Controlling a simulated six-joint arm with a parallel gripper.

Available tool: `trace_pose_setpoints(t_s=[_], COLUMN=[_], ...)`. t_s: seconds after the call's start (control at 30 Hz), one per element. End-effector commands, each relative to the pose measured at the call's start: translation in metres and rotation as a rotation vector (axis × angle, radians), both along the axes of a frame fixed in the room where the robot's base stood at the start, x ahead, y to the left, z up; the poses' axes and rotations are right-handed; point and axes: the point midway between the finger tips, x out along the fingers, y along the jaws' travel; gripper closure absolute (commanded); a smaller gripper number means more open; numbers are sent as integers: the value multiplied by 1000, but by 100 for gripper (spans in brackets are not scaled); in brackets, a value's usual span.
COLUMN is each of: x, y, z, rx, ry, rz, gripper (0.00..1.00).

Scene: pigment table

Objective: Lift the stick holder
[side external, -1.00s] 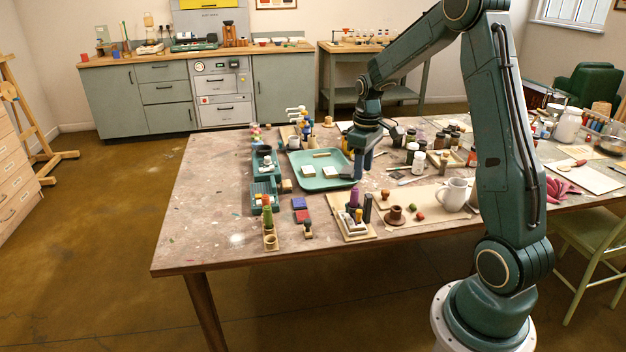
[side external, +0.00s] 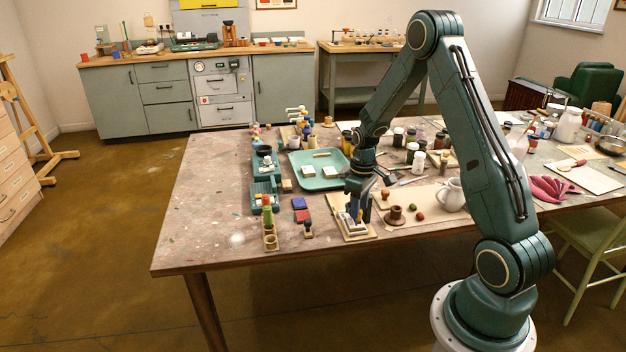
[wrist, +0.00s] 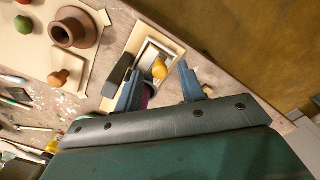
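A narrow wooden holder (side external: 270,241) with a round opening and upright green pieces stands near the table's left front edge. A wooden tray (side external: 361,234) with pale blocks and upright dark pieces stands to its right. I cannot tell for sure which is the stick holder. My gripper (side external: 355,213) points down over the tray and hides part of it. In the wrist view my gripper (wrist: 158,70) is open, its two fingers apart. A purple piece (wrist: 151,91) shows beside the left finger, and a yellow knob (wrist: 160,69) shows between the fingertips. Contact cannot be told.
A turquoise tray (side external: 318,183) is behind.

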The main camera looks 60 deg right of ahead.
Motion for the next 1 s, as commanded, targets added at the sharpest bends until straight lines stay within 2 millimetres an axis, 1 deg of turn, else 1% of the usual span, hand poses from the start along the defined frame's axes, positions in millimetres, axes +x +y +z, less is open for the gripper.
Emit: trace_pose_setpoints(t_s=[0.1, 0.37, 0.4, 0.6, 0.77, 1.0], x=[0, 0, 0, 0, 0, 0], y=[0, 0, 0, 0, 0, 0], z=[-4, -5, -5, -4, -4, 8], rx=[0, 0, 0, 0, 0, -1], ry=[0, 0, 0, 0, 0, -1], rz=[0, 0, 0, 0, 0, 0], gripper=[61, 61, 63, 100, 100, 100])
